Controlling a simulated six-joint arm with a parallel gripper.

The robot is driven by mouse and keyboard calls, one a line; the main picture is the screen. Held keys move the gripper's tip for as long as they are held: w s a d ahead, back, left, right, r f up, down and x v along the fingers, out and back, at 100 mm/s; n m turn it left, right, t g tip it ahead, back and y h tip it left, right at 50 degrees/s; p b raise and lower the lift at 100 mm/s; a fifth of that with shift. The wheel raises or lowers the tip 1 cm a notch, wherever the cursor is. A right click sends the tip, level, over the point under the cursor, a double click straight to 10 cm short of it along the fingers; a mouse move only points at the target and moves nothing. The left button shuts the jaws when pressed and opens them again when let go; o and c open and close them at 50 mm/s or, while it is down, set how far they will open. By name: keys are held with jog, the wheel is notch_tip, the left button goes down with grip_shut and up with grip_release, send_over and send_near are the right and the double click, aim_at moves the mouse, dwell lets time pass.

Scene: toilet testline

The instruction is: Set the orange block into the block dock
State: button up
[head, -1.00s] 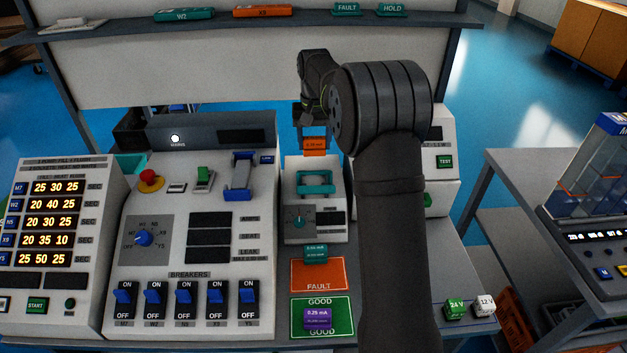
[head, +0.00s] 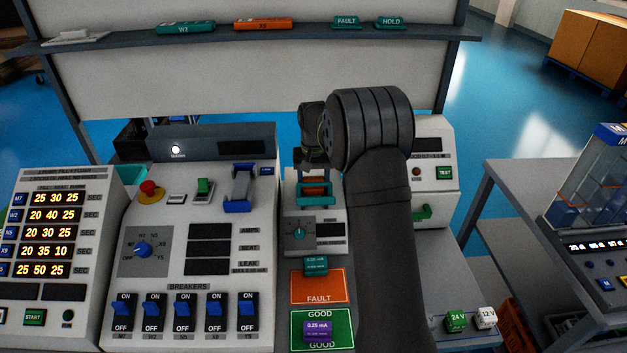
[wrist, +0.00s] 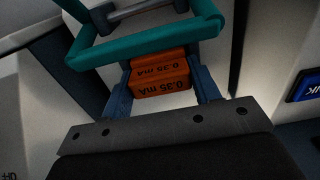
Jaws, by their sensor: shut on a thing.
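The orange block (wrist: 161,82), marked 0.35 mA, is between the two blue-grey fingers of my gripper (wrist: 163,92) in the wrist view. My gripper is shut on it. The block dock is a teal frame (wrist: 145,47) on a white console. In the head view the orange block (head: 313,190) shows at the dock's teal frame (head: 316,205), with my gripper (head: 313,178) just above it. I cannot tell whether the block touches the dock's floor.
A dial (head: 298,234) sits just below the dock. A teal block (head: 315,266) lies at the top of the orange FAULT pad (head: 317,287), and a purple block (head: 318,330) lies on the green GOOD pad (head: 296,333). My arm hides the area right of the dock.

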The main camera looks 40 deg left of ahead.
aim_at(314, 178)
jog(key=shift+f, duration=0.1)
jog(key=o, duration=1)
jog(key=shift+o, duration=0.2)
notch_tip(314, 178, up, 12)
notch_tip(314, 178, down, 12)
jog(key=shift+f, duration=0.25)
jog(key=shift+r, duration=2.45)
